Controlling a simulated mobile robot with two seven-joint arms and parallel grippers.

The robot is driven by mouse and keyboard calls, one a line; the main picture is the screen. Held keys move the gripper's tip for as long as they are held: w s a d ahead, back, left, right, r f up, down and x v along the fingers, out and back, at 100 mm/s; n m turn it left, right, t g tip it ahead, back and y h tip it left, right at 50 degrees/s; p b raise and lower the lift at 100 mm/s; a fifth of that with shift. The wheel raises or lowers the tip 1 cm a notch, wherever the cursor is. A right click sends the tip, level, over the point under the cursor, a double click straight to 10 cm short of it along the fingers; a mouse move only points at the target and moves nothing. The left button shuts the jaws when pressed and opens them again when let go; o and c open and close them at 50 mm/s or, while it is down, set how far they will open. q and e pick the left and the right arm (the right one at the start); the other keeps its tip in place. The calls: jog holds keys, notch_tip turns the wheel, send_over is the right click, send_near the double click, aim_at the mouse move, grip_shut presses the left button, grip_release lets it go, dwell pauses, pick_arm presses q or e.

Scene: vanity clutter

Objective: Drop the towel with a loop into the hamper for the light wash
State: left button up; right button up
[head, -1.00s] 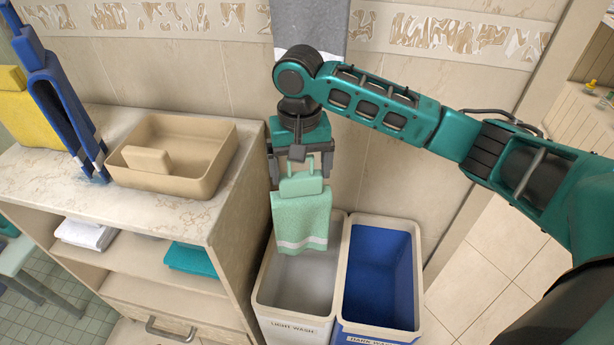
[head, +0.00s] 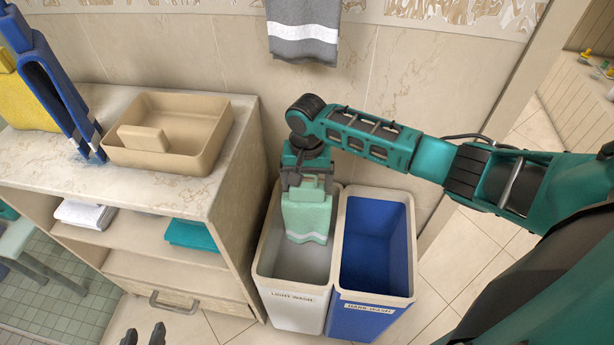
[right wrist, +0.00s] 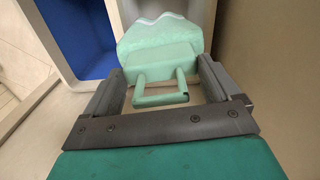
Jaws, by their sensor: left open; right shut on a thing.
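The mint-green towel (head: 307,218) with a white stripe hangs by its loop from my right gripper (head: 306,182). In the right wrist view the loop (right wrist: 160,99) is between the fingers of the gripper, which is shut on it. The towel hangs over the opening of the light wash hamper (head: 294,309), a white bin with a beige rim, its lower end at or below rim level. My left gripper (head: 144,336) shows only its dark, parted fingertips at the bottom edge; it is open and empty, well left of the hamper.
The blue dark wash hamper (head: 376,245) stands right against the light one. A shelf unit (head: 229,220) is close on the left, with a beige basin (head: 208,158) on top. A grey towel (head: 303,30) hangs on the wall behind.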

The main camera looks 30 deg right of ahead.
jog(key=shift+f, duration=0.45)
pick_arm(q)
jog(key=shift+f, duration=0.6)
jog(key=shift+w+r, duration=0.1)
jog(key=shift+w+r, duration=0.15)
pick_arm(e)
jog(key=o, duration=1.2)
jog(key=shift+c, duration=0.2)
jog(key=shift+r, duration=0.15)
notch_tip(320, 180, up, 13)
jog(key=shift+f+p, duration=0.1)
jog(key=shift+p, duration=0.95)
pick_arm(q)
jog(key=shift+s+r, duration=0.2)
jog(key=shift+r, duration=0.85)
